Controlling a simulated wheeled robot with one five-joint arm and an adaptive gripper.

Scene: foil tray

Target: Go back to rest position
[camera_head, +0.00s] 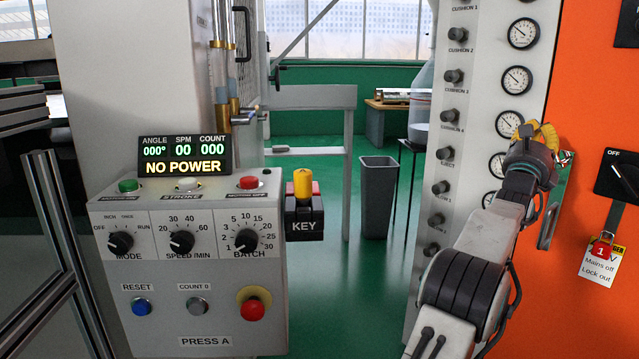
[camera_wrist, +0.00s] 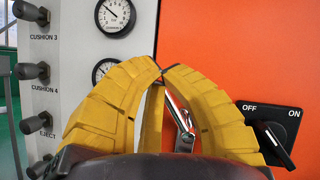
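My gripper (camera_head: 540,132) is raised at the right of the head view, in front of the edge between the white gauge panel and the orange cabinet. In the wrist view its yellow fingers (camera_wrist: 161,72) curve together and their tips meet. I see nothing held between them. A metal door handle (camera_wrist: 183,124) shows behind the fingers, partly hidden by them; I cannot tell if they touch it. The handle's lower part (camera_head: 550,215) also shows in the head view. My dark and white arm rises from the bottom right.
The orange cabinet (camera_head: 585,80) has a black OFF/ON switch (camera_head: 622,178). The gauge panel (camera_head: 480,130) has protruding knobs. Press A's control box (camera_head: 185,270) stands left. Green floor (camera_head: 330,300) and a grey bin (camera_head: 378,195) lie between.

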